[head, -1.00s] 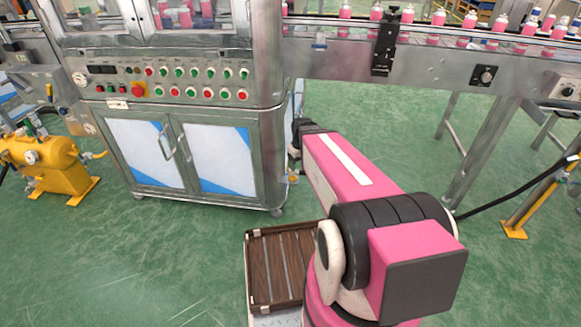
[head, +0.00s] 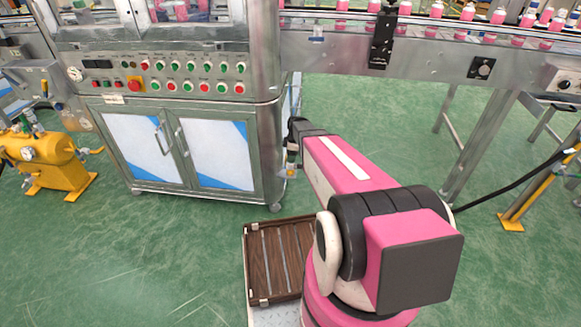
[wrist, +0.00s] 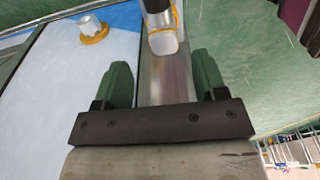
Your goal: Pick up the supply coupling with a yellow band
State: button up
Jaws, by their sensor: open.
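A metal cylinder with a yellow band and a pale end, matching the supply coupling (wrist: 163,30), shows at the top middle of the wrist view. It lies beyond my fingertips, in line with the gap between them, and its upper part is cut off by the frame. In the wrist view my gripper (wrist: 163,78) is open, its two dark green fingers spread with nothing between them. In the head view my gripper (head: 292,135) is beside the right corner of the steel cabinet, and a small part with a yellowish end shows just below it.
A white knob-like part with a yellow ring (wrist: 94,30) is left of the coupling in the wrist view. The steel cabinet (head: 265,150) stands close to my gripper. A conveyor (head: 430,55) with pink cans runs at the right. A brown slatted tray (head: 275,260) is beside my arm.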

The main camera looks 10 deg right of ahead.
aim_at(291, 166)
jog(key=f, duration=0.6)
jog(key=shift+s+a+f, duration=0.1)
jog(key=shift+a+f, duration=0.1)
jog(key=shift+a, duration=0.2)
grip_shut()
jog(key=shift+r, duration=0.1)
